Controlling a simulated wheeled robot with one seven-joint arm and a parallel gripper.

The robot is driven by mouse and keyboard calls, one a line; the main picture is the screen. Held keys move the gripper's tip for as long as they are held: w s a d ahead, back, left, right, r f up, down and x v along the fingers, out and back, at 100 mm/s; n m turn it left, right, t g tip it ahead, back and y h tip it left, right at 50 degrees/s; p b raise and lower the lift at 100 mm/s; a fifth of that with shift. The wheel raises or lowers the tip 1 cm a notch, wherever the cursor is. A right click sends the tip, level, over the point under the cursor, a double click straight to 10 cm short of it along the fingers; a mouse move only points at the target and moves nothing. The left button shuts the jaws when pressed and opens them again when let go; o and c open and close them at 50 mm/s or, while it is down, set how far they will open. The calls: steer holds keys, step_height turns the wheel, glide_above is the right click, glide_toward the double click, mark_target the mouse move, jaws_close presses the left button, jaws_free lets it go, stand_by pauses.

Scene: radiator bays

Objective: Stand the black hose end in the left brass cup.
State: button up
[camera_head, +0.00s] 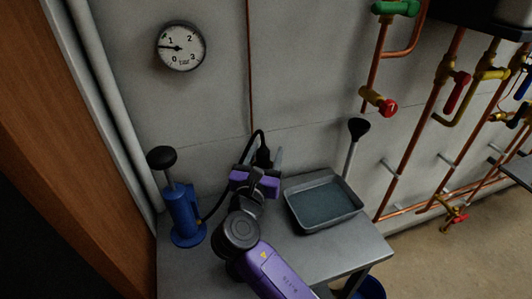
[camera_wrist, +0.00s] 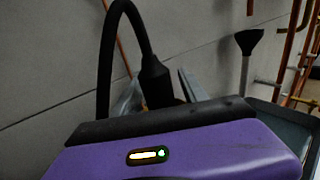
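My gripper (camera_head: 262,157) is low over the bench, its two grey fingers apart. The black hose end (camera_head: 263,158) is upright between them, with the hose looping up from its top. In the wrist view the hose end (camera_wrist: 155,82) tilts slightly, and a narrow gap shows between it and the right finger. Its lower end is hidden behind my gripper's body. A small orange-yellow patch shows beside its base there; I cannot tell what it is. I cannot make out either brass cup. The hose runs down to a blue hand pump (camera_head: 183,215) at the left.
A grey tray (camera_head: 293,207) sits on the bench (camera_head: 340,247) right of my gripper. A black-headed grey rod (camera_head: 355,138) stands behind the tray. A gauge (camera_head: 181,46) and copper pipes (camera_head: 410,135) with valves are on the wall. The bench's front right is clear.

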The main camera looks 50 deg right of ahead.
steer(key=shift+r, duration=0.15)
steer(key=shift+a+r, duration=0.1)
steer(key=shift+r, duration=0.15)
steer(key=v, duration=1.1)
steer(key=shift+s+a+b, duration=0.25)
steer(key=shift+a+b, duration=0.1)
steer(key=shift+b, duration=0.1)
